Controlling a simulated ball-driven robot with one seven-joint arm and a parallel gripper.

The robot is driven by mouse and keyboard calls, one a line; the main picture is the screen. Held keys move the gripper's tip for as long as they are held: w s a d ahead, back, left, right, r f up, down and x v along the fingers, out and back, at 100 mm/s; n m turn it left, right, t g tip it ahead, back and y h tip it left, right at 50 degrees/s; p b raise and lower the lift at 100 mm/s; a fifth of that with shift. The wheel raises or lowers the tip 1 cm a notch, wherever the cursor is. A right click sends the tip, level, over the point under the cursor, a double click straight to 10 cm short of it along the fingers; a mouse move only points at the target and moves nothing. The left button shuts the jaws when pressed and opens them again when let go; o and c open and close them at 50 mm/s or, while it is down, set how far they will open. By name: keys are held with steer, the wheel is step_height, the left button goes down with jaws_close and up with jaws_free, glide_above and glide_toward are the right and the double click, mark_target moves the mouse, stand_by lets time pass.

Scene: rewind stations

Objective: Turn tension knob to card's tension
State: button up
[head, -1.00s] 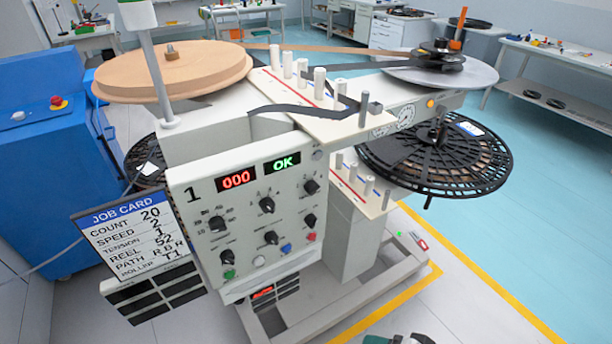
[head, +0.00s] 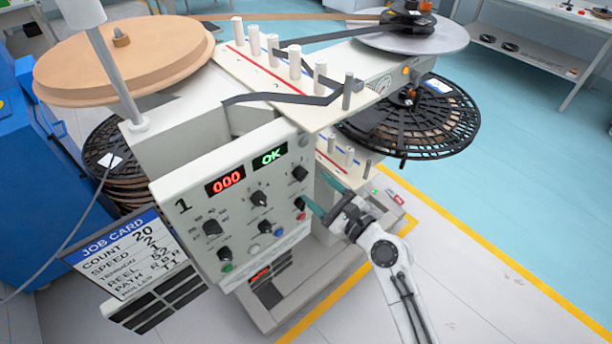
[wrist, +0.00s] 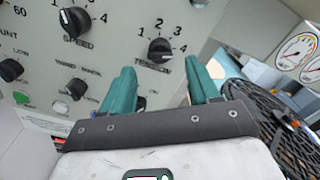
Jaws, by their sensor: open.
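The tension knob (head: 299,174) is black and sits at the upper right of the white control panel (head: 172,203). In the wrist view the tension knob (wrist: 160,50) has marks 1 to 4 around it; I cannot tell surely which its pointer faces. The job card (head: 125,255) hangs at the panel's lower left and reads tension 1. My gripper (head: 316,190) is open, its teal fingers at the panel's right edge. In the wrist view my gripper (wrist: 161,70) has its fingertips just below the tension knob, on either side of it, and holds nothing.
The speed knob (wrist: 75,22) is left of the tension knob. Another black knob (head: 300,203) and coloured buttons sit below. The displays (head: 225,184) read 000 and OK. A black reel (head: 420,118) and guide posts stand to the right and above. Open floor lies at right.

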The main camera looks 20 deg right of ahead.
mark_target(305, 178)
steer(key=shift+x, duration=2.55)
steer(key=shift+c, duration=0.3)
steer(key=c, duration=0.9)
steer(key=shift+c, duration=0.2)
